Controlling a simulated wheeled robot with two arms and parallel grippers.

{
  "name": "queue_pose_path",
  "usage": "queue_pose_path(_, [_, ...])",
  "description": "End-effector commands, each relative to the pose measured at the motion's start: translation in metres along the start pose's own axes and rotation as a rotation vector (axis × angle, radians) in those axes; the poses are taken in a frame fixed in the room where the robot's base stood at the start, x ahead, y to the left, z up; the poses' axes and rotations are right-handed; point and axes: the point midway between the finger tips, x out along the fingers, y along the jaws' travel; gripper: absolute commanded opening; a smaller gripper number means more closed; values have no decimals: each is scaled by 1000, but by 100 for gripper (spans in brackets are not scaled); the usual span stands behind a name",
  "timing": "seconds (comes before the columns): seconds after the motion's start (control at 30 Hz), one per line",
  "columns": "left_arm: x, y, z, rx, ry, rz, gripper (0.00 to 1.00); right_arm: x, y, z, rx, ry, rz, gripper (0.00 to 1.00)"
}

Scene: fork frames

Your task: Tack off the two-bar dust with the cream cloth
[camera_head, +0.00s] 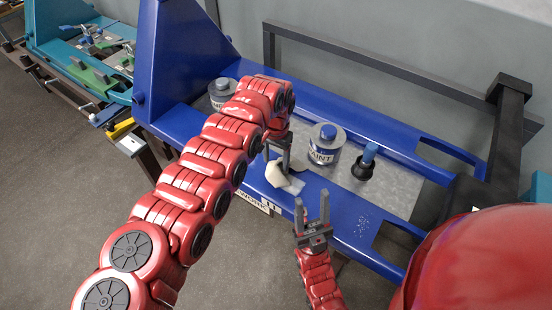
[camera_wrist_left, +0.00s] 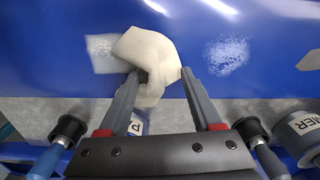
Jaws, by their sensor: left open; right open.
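The cream cloth (camera_head: 283,175) lies crumpled on the near blue rail (camera_head: 335,205) in the head view. My left gripper (camera_head: 281,150) is open just above it. In the left wrist view the cloth (camera_wrist_left: 152,52) lies at the open fingertips (camera_wrist_left: 160,73), and one finger overlaps its edge. A speckled white dust patch (camera_wrist_left: 228,54) is on the blue surface to the right of the cloth. A paler squarish patch (camera_wrist_left: 103,54) is to its left, partly covered by the cloth. White specks (camera_head: 363,222) show farther right along the rail. My right gripper (camera_head: 313,208) is open and empty nearby.
A paint can (camera_head: 325,146) and a blue-handled black pot (camera_head: 365,163) stand on the grey panel behind the cloth. Another can (camera_head: 222,92) stands to the left. A dark metal frame (camera_head: 375,75) runs behind. A teal frame (camera_head: 90,60) stands far left.

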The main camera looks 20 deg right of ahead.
Motion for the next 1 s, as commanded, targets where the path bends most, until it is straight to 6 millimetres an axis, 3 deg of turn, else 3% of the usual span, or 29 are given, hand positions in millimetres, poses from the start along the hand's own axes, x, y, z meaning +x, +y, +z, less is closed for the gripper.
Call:
queue_pose_path(0.03, [0,0,0,0,0,0,77,0,0,0,0,0,0,50])
queue_pose_path(0.17, [0,0,0,0,0,0,100,0,0,0,0,0,0,50])
queue_pose_path(0.47, [1,0,0,0,0,0,100,-1,0,0,0,0,0,50])
queue_pose_path(1.0, [27,0,0,0,0,0,100,-21,-1,4,0,0,0,50])
